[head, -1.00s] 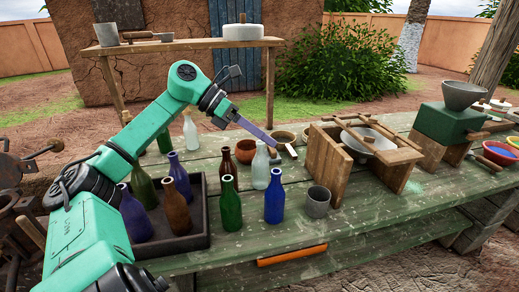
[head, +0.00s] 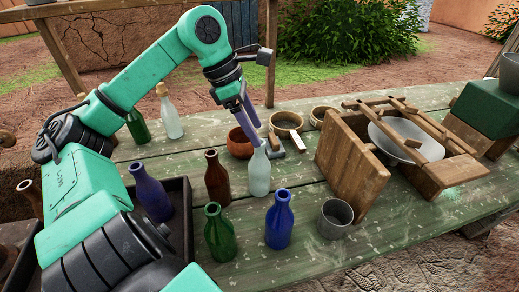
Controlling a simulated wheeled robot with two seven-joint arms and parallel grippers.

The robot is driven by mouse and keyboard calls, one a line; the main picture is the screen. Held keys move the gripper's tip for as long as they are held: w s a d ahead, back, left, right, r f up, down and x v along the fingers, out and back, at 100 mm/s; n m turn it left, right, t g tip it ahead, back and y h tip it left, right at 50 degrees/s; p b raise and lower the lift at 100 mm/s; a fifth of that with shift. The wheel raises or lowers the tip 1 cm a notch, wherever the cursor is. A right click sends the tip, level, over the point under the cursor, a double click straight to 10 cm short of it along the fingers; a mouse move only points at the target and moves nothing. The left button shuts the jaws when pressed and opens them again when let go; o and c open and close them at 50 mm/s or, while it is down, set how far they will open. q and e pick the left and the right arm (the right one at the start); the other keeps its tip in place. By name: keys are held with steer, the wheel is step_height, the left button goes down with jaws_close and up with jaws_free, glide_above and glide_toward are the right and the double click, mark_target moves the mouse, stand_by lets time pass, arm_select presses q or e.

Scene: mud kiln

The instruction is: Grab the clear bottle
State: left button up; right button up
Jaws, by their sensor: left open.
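A pale clear bottle (head: 260,174) stands upright on the green table, near the middle of the head view. My left gripper (head: 254,131) points down at it, with its purple fingers open. The fingertips are at the bottle's mouth in the picture; I cannot tell whether they touch it. A second clear bottle (head: 172,120), with a cork-coloured top, stands farther back to the left. My right gripper is not in view.
A brown bottle (head: 217,180), a green bottle (head: 219,234) and a blue bottle (head: 279,220) stand close by. A clay bowl (head: 239,145) is just behind. A grey cup (head: 334,220) and a wooden frame (head: 352,165) with a metal bowl are to the right.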

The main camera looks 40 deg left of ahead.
arm_select(q)
steer(key=x, duration=0.5)
steer(key=shift+s+f+p, duration=0.2)
steer(key=shift+s+p, duration=0.15)
jaws_close()
stand_by(0.9)
